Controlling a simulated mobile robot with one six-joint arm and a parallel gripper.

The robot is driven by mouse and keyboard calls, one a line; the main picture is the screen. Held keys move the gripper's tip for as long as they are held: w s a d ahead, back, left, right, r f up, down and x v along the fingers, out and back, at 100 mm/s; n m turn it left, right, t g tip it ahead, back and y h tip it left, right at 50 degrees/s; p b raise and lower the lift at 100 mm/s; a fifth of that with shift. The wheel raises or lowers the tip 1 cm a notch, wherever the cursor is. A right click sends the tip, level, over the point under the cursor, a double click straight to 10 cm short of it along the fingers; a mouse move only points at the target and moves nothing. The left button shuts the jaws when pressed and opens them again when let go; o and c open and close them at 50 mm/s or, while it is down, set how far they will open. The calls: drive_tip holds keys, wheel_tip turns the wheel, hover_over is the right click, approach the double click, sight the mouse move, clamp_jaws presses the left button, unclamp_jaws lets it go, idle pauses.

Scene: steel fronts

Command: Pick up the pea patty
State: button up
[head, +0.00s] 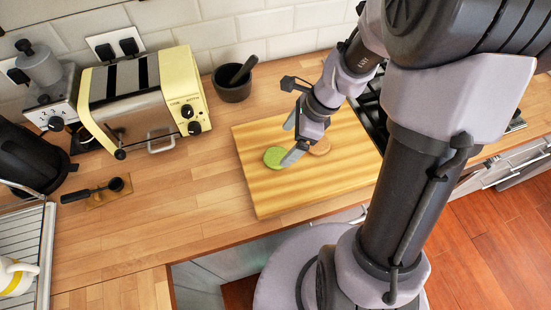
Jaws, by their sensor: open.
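The pea patty, a round green disc (273,157), lies flat on a wooden cutting board (275,198) on the worktop. A brown patty (321,147) lies to its right on the same board, partly hidden behind my gripper. My gripper (290,142) is open and empty. Its fingers point down and to the left, and the nearer fingertip overlaps the right edge of the green patty in this view. I cannot tell whether it touches the patty or hangs above it.
A dark mortar with pestle (233,88) stands behind the board. A cream toaster (148,103) stands at the back left. A portafilter (92,190) lies further left. A dark hob (371,113) borders the board's right side. The worktop left of the board is clear.

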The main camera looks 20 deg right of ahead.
sight(277, 156)
drive_tip(key=b+x, duration=0.1)
drive_tip(key=x, duration=0.2)
drive_tip(key=b+x, duration=0.2)
drive_tip(key=x, duration=0.1)
drive_tip(key=shift+s+a+r, duration=0.1)
drive_tip(key=shift+s+a, duration=0.1)
drive_tip(key=shift+a, duration=0.05)
drive_tip(key=shift+r, duration=0.1)
drive_tip(key=shift+c, duration=0.2)
drive_tip(key=c, duration=1.4)
